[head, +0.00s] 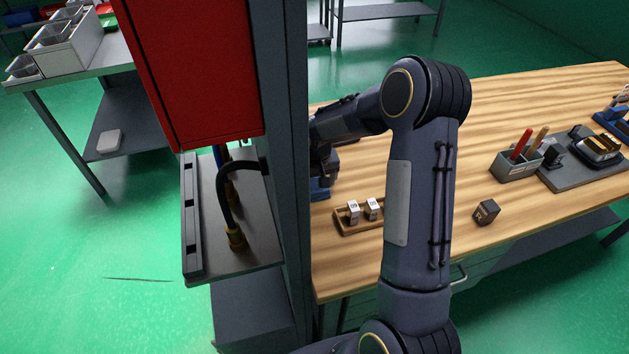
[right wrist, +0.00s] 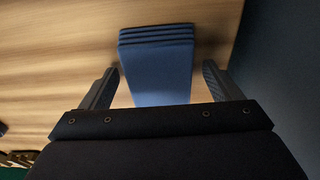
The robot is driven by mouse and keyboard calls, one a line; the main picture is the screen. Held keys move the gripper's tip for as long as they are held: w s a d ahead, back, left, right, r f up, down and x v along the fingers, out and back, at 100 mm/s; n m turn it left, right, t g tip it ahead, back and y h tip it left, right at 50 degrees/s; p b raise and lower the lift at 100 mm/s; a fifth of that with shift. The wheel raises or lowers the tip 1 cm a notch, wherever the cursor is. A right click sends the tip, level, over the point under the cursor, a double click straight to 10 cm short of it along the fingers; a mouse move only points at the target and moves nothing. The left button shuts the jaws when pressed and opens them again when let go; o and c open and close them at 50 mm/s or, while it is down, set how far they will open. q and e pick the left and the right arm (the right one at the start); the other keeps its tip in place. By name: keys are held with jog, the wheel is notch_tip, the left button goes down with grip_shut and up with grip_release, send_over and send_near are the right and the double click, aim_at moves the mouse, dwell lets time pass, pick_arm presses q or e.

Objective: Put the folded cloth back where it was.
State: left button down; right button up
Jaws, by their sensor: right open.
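The folded blue cloth (right wrist: 157,65) lies on the wooden tabletop in the right wrist view, its stacked folds showing at the far edge. In the head view a small blue part (head: 320,188), which looks like the same cloth, shows beside the grey post that hides the rest. My right gripper (right wrist: 160,72) is open, with one finger on each side of the cloth and a gap on the right. In the head view this gripper (head: 321,160) is partly hidden behind the post. My left gripper is in neither view.
A grey post (head: 281,150) with a red cabinet (head: 195,70) stands left of the wooden table (head: 510,95). A wooden holder (head: 350,228) with small white-topped blocks, a dark cube (head: 486,212), and a grey caddy (head: 517,166) with tools stand on the table. Its back middle is clear.

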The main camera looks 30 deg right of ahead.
aim_at(316, 187)
jog(key=shift+r, duration=0.1)
jog(key=s+a+r, duration=0.1)
jog(key=s+r, duration=0.3)
jog(key=r, duration=0.4)
jog(key=s+a+r, duration=0.1)
jog(key=s+r, duration=0.2)
jog(key=r, duration=0.5)
jog(key=s+a+t+y, duration=0.2)
jog(key=s+a, duration=0.2)
jog(key=s, duration=0.6)
jog(key=s+a+n+t+y, duration=0.1)
jog(key=s+a, duration=0.4)
jog(key=s, duration=0.6)
jog(key=shift+s+r+t+y+b, duration=0.35)
jog(key=shift+r+t+y, duration=0.1)
jog(key=shift+y, duration=0.15)
jog(key=shift+a, duration=0.1)
